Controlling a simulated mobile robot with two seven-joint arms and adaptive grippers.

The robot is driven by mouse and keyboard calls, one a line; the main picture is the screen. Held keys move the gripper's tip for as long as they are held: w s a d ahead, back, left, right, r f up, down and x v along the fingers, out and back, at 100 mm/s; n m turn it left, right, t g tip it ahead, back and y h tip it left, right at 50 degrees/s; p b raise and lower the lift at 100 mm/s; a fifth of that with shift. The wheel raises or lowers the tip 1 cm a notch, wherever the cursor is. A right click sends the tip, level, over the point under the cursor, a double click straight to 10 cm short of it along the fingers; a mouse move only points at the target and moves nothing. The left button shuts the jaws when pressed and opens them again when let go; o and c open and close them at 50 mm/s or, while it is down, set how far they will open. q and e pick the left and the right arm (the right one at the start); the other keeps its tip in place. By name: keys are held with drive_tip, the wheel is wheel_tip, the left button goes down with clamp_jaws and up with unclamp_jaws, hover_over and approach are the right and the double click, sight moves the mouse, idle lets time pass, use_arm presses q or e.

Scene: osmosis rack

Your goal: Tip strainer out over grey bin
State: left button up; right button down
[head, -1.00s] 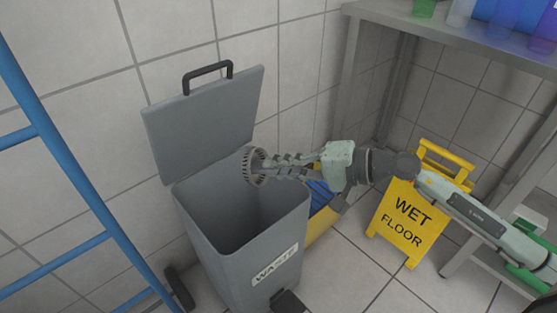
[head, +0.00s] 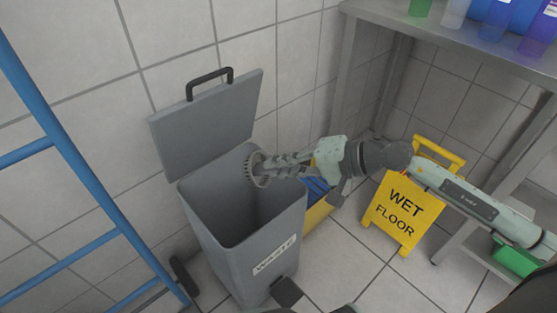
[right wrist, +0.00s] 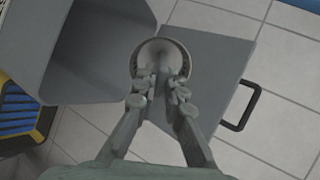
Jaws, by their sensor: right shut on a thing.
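The grey bin (head: 250,272), labelled as waste, stands on the floor with its lid (head: 210,125) swung up against the wall side. My right gripper (head: 270,170) is shut on the strainer (head: 256,168), a small round grey piece with a slotted rim. The strainer is over the bin's opening, near its back right rim, and looks tipped on its side. In the right wrist view the strainer (right wrist: 160,58) sits between the fingertips (right wrist: 160,85), with the bin wall (right wrist: 95,50) beside it. Whether anything is in the strainer cannot be told. My left gripper does not show.
A yellow wet-floor sign (head: 402,212) stands right of the bin. A yellow and blue object (head: 318,205) is behind the bin. A blue ladder (head: 75,165) is at left. A metal shelf (head: 450,35) with cups is at upper right.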

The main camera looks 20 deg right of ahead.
drive_tip(key=s+r+g+h, duration=0.4)
drive_tip(key=r+h, duration=0.1)
drive_tip(key=shift+r+g, duration=0.3)
drive_tip(key=shift+r, duration=0.05)
drive_tip(key=shift+w+d, duration=0.1)
drive_tip(key=shift+w, duration=0.05)
idle(0.5)
drive_tip(key=w+n+g, duration=0.1)
drive_tip(key=n, duration=0.1)
drive_tip(key=w+n+g+y, duration=0.1)
drive_tip(key=n, duration=0.2)
drive_tip(key=w+n+g, duration=0.1)
drive_tip(key=n, duration=0.2)
drive_tip(key=shift+w+d+f+g, duration=0.15)
drive_tip(key=shift+w+d+g, duration=0.15)
drive_tip(key=shift+w, duration=0.05)
drive_tip(key=shift+f, duration=0.1)
